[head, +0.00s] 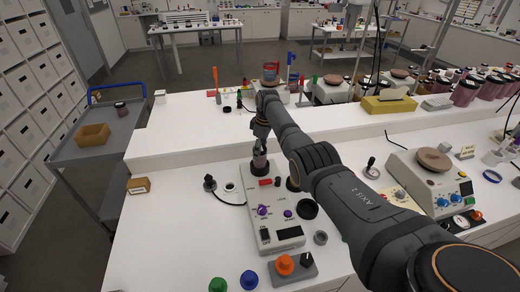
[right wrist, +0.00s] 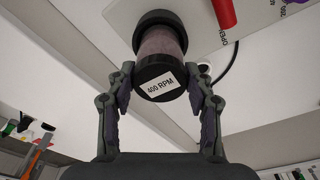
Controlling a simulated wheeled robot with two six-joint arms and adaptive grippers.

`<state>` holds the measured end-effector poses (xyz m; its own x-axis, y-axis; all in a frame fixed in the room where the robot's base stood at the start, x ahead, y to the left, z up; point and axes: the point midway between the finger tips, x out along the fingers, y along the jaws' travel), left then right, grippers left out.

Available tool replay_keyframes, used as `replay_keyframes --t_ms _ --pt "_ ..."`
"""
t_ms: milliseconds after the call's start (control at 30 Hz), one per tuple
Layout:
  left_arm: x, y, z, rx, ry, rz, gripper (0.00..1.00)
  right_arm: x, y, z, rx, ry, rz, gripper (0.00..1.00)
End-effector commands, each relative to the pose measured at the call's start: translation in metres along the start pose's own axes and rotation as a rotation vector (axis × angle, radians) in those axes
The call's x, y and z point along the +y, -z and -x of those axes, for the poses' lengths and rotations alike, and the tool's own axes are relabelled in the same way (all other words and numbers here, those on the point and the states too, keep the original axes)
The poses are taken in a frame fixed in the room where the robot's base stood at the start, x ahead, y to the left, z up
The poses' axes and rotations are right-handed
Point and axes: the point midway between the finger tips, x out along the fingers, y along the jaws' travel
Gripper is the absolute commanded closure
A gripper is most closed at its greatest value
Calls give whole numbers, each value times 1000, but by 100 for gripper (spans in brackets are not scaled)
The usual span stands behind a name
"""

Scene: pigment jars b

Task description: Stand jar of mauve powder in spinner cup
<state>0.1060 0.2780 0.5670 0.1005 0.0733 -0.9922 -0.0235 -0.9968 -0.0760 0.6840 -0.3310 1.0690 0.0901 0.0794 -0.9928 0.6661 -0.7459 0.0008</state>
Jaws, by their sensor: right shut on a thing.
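The jar of mauve powder (right wrist: 160,45) has a black lid marked "400 RPM" facing the right wrist camera. My right gripper (right wrist: 160,88) is shut on it, with a finger on each side of the lid. In the head view the right gripper (head: 260,147) points down and holds the jar (head: 260,161) upright at the back left of the pale spinner device (head: 262,222). A black ring, seemingly the spinner cup (right wrist: 158,17), surrounds the jar's far end; I cannot tell whether the jar is fully seated. My left gripper is not in view.
Beside the device are a black plug with a cable (head: 210,183), a cardboard box (head: 139,186) and coloured knobs at the front. A scale-like machine (head: 430,180) stands to the right. The white bench (head: 165,225) is clear on the left.

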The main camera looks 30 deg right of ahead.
Motion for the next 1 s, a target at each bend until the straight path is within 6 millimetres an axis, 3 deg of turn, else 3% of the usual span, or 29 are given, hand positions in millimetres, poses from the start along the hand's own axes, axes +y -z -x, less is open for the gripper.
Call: replay_keyframes --t_ms 933,967,1000 --pt "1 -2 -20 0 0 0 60 0 -3 -24 1 -1 0 100" --pt "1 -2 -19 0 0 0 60 0 -3 -24 1 -1 0 47" --pt "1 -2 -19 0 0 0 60 0 -2 -23 1 -1 0 41"
